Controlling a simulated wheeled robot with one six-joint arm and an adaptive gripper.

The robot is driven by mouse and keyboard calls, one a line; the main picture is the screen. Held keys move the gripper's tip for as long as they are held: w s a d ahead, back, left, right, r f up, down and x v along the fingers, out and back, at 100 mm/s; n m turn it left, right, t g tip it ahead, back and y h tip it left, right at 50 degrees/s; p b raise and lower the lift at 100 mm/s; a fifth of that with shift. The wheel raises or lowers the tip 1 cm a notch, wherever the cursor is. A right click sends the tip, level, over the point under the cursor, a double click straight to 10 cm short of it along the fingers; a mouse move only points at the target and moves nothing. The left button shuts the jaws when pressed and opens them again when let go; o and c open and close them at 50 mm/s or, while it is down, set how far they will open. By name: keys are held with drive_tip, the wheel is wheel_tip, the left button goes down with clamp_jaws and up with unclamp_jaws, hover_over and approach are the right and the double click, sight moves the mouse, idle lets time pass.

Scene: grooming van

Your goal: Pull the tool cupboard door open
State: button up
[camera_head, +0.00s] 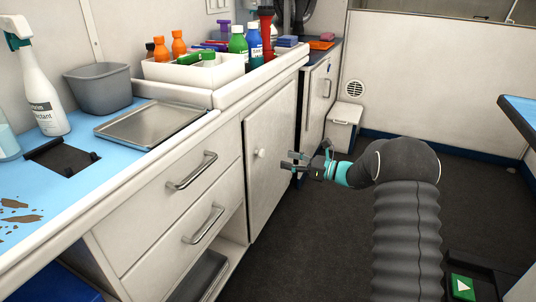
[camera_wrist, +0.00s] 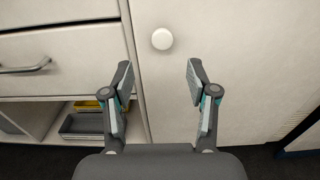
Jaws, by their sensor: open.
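The tool cupboard door (camera_head: 270,165) is a white panel under the worktop, right of the drawers, and it looks shut. Its round white knob (camera_head: 260,153) is near the door's upper left. In the wrist view the knob (camera_wrist: 162,39) lies ahead of the fingertips, between their lines, nearer the left finger's side. My gripper (camera_head: 291,160) is open and empty in front of the door, a little right of the knob. In the wrist view both fingers of my gripper (camera_wrist: 160,80) are spread wide, with the door (camera_wrist: 255,70) behind them. Nothing touches the knob.
Two drawers with bar handles (camera_head: 192,171) are left of the door, above an open shelf holding a grey tray (camera_head: 203,277). The worktop holds a spray bottle (camera_head: 38,85), a metal tray (camera_head: 150,124) and bottles. A white bin (camera_head: 343,125) stands beyond; dark floor (camera_head: 300,240) is clear.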

sight(263, 153)
drive_tip(key=x, duration=0.9)
drive_tip(key=shift+w+a, duration=0.15)
drive_tip(key=shift+a, duration=0.1)
